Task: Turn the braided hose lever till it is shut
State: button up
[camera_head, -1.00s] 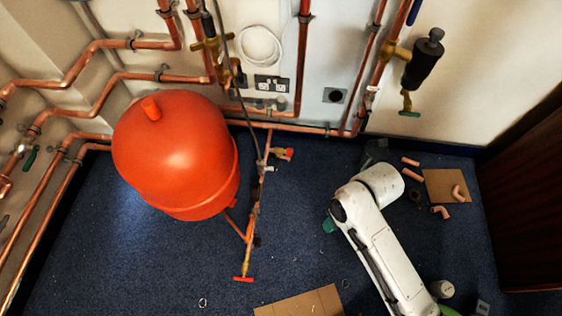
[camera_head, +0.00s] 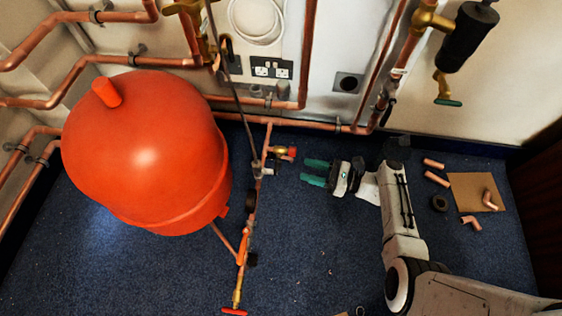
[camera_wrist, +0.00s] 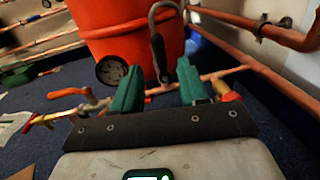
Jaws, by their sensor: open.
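The grey braided hose (camera_head: 236,95) runs down to the copper manifold (camera_head: 248,215) on the floor beside the red tank. In the wrist view the hose (camera_wrist: 166,6) curves down to a slim black part (camera_wrist: 160,58) between my fingertips' lines of sight. I cannot tell surely whether this is the hose's lever, nor its exact angle. My gripper (camera_head: 306,172) has green fingers, spread apart and empty, pointing left at the hose's lower end with a gap of floor between. Both fingers show in the wrist view (camera_wrist: 158,68).
The red tank (camera_head: 150,150) stands left of the manifold. A red-handled valve (camera_head: 287,152) sticks out close to my upper finger. An orange lever (camera_head: 243,245) and red tap handle (camera_head: 234,311) lie nearer. Loose copper fittings (camera_head: 437,179) and cardboard (camera_head: 470,190) lie right.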

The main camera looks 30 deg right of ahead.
aim_at(279, 163)
jog(key=shift+b+x, duration=1.4)
jog(key=shift+x, duration=3.7)
jog(key=shift+s, duration=0.1)
grip_shut()
